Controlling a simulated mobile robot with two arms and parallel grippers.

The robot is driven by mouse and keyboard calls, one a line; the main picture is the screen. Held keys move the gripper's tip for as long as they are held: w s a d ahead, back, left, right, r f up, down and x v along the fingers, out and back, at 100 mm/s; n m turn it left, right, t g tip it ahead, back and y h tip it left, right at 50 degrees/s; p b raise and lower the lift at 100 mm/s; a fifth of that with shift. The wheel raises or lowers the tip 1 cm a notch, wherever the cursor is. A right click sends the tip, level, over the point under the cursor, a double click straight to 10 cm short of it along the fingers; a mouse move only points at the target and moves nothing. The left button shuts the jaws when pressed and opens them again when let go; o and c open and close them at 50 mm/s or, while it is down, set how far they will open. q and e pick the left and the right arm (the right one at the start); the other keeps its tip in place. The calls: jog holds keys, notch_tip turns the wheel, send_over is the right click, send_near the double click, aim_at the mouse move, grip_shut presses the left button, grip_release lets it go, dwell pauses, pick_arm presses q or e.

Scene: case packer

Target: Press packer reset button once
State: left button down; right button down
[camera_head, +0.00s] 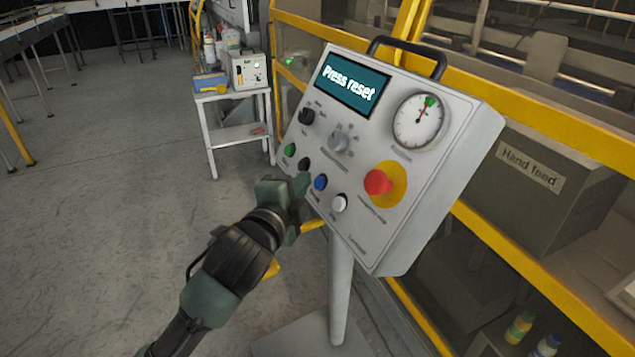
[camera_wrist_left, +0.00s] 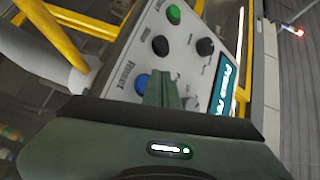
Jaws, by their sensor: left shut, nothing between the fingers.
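The grey control panel (camera_head: 378,239) stands tilted on a post, and its screen (camera_head: 352,85) reads "Press reset". Its lower row has a green button (camera_head: 290,150), a black button (camera_head: 304,164), a blue button (camera_head: 320,182) and a white button (camera_head: 339,203). In the left wrist view, the shut fingers (camera_wrist_left: 165,88) partly cover the blue button (camera_wrist_left: 141,84). Contact cannot be told. My right gripper is not in view.
A red mushroom button (camera_head: 378,182) on a yellow disc, a gauge (camera_head: 419,120) and two knobs share the panel. The yellow machine frame (camera_head: 560,128) is close behind. A small white table (camera_head: 236,93) stands further back. The floor at left is clear.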

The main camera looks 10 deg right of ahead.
pick_arm(q)
jog(key=shift+d, duration=0.1)
jog(key=shift+w+d+f, duration=0.15)
jog(key=shift+d+f, duration=0.1)
jog(key=shift+w+d+f, duration=0.1)
jog(key=shift+d+f, duration=0.05)
jog(key=shift+d, duration=0.15)
dwell(1.1)
jog(key=shift+s+a+r+p, duration=0.35)
jog(key=shift+a+p, duration=0.3)
jog(key=shift+p, duration=0.25)
jog(key=shift+w, duration=0.1)
